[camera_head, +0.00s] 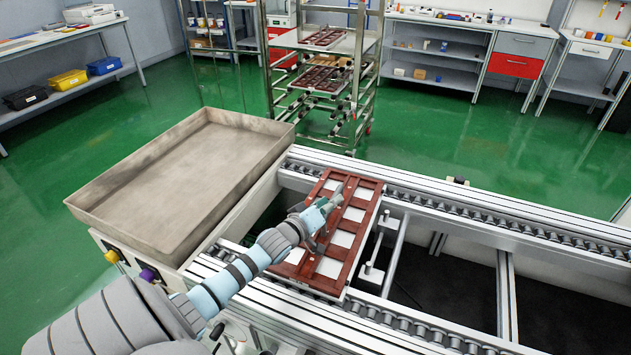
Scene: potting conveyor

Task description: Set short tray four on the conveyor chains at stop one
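A red-brown tray frame with pale panels (346,258) spans the conveyor from the far chain (480,214) to the near chain (415,327). It lies about flat and lengthwise across the gap. I cannot tell whether it rests fully on both chains, and no number shows on it. My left gripper (326,208) is over the tray's left middle part, at or just above its frame. Its fingertips are partly hidden, so I cannot tell whether it grips the tray. A metal bracket (371,272) stands close to the tray's right side. My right gripper is not in view.
A large shallow metal basin (178,180) stands left of the conveyor. A wheeled rack holds similar trays on its upper shelf (322,38) and a lower shelf (320,79). The conveyor right of the tray is clear. Benches line the far walls.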

